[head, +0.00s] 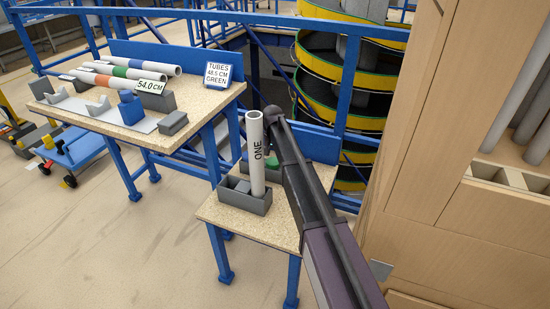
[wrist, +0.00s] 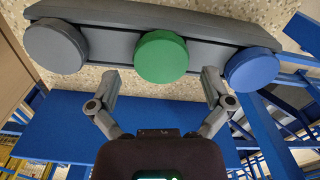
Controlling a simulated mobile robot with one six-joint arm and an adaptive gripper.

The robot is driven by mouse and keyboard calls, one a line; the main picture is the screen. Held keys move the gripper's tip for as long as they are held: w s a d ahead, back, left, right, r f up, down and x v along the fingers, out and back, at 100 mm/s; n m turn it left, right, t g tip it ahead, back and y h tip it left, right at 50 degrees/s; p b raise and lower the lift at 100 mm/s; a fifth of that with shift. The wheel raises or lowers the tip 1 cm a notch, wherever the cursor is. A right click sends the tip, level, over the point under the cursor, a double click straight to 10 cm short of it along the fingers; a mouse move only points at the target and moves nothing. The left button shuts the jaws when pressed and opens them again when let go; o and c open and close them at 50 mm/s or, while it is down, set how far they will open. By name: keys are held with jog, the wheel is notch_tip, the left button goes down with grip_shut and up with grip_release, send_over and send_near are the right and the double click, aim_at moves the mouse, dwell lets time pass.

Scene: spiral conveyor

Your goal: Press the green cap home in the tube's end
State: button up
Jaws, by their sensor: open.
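The green cap (wrist: 161,57) sits in the middle of a dark grey rack (wrist: 110,43) in the wrist view, between a grey cap (wrist: 56,46) and a blue cap (wrist: 251,68). My gripper (wrist: 160,76) is open and empty, its fingertips apart on either side of the green cap's near edge, not closed on it. In the head view the green cap (head: 272,163) shows only partly behind my arm. A white tube (head: 255,150) marked ONE stands upright in a grey holder (head: 258,206) left of my arm. Its top end looks open.
A larger table (head: 195,108) at the left holds several banded tubes, grey supports and a sign (head: 217,74) reading "TUBES 48.5 CM GREEN". A wooden cabinet (head: 410,150) stands close on the right. The yellow-edged spiral conveyor (head: 340,55) is behind. The small table's (head: 225,214) front is bare.

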aim_at(273, 162)
jog(key=shift+f+b, duration=1.6)
jog(key=shift+f, duration=0.25)
jog(key=shift+c, duration=0.2)
jog(key=c, duration=0.9)
jog(key=o, duration=0.5)
jog(key=shift+c, duration=0.2)
jog(key=c, duration=0.6)
jog(key=shift+w, duration=0.1)
jog(key=shift+r, duration=0.15)
